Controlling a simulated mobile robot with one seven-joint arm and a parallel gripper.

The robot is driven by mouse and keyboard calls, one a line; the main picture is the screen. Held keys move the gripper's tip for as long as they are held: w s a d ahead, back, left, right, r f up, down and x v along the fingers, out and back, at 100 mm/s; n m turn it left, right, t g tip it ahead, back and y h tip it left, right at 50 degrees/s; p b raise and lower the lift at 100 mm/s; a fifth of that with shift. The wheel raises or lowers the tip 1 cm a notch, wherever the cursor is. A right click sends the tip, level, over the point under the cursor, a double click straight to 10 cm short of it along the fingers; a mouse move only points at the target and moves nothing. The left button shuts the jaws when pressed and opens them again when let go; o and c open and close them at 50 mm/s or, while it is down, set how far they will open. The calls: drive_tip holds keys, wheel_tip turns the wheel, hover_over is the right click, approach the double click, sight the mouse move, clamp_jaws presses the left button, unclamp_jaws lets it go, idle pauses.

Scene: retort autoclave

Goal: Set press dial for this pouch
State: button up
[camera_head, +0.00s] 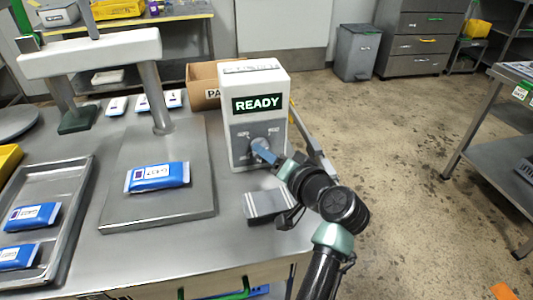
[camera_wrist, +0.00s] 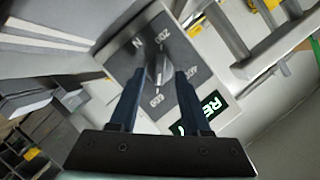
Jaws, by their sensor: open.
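The white press control box (camera_head: 260,85) stands on the steel table with a lit READY display (camera_head: 259,103). Its grey dial panel carries a round dial (camera_head: 262,146), which also shows in the wrist view (camera_wrist: 158,66) with printed markings around it, too blurred to read surely. My gripper (camera_head: 264,153) is at the dial. In the wrist view my gripper (camera_wrist: 160,72) is open, its fingers either side of the knob; contact cannot be told. A blue and white pouch (camera_head: 158,176) lies flat on the press plate (camera_head: 190,212), its label too small to read surely.
A metal tray (camera_head: 80,185) at the left holds more blue pouches. Several pouches lie behind the press, near a cardboard box (camera_head: 203,88). The press's raised beam (camera_head: 90,53) stands over the plate. A grey block (camera_head: 268,205) lies below the dial.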

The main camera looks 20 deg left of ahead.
drive_tip(key=shift+x, duration=0.75)
clamp_jaws()
